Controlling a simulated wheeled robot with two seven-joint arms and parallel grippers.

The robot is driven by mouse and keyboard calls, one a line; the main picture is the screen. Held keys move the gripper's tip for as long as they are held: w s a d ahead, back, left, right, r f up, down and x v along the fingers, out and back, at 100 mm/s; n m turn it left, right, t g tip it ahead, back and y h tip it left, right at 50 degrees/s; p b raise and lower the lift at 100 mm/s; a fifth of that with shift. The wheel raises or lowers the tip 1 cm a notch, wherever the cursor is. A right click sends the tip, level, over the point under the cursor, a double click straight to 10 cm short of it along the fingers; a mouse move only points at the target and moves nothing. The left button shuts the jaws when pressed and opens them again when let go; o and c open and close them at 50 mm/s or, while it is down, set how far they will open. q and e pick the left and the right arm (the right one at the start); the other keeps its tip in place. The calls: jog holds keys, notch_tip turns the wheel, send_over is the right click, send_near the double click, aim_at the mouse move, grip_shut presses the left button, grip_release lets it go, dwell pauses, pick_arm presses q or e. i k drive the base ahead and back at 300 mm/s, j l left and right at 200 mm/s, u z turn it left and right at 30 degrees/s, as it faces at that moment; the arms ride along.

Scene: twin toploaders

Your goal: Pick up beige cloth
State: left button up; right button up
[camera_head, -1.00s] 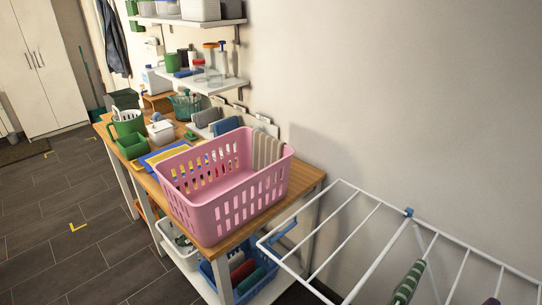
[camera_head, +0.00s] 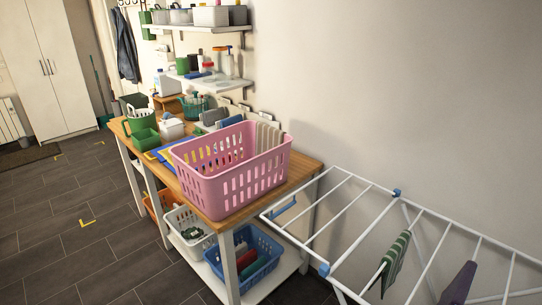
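A beige, ribbed-looking cloth (camera_head: 268,137) shows at the right end of the pink basket (camera_head: 240,183), its upper part level with or just above the rim. I cannot tell whether it stands inside the basket or leans behind it; its lower part is hidden by the basket wall. The basket stands at the near end of the wooden-topped table (camera_head: 304,171). Neither of my grippers is in view.
A white drying rack (camera_head: 345,209) with a green striped cloth (camera_head: 395,262) and a purple cloth (camera_head: 458,284) stands to the right, close to the table. A blue basket (camera_head: 262,262) and a white basket (camera_head: 183,238) sit on the lower shelf. The floor at left is clear.

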aim_at(268, 137)
jog(key=k+z, duration=0.1)
jog(key=z, duration=1.4)
jog(key=i+j, duration=0.15)
jog(key=j, duration=0.25)
jog(key=i+j, duration=0.1)
jog(key=j, duration=0.25)
jog(key=i+j+z, duration=0.1)
jog(key=j, duration=0.3)
jog(key=i+j, duration=0.15)
jog(key=j, duration=0.25)
jog(key=i+j, duration=0.1)
jog(key=j, duration=0.25)
jog(key=i+j+z, duration=0.1)
jog(key=j, duration=0.3)
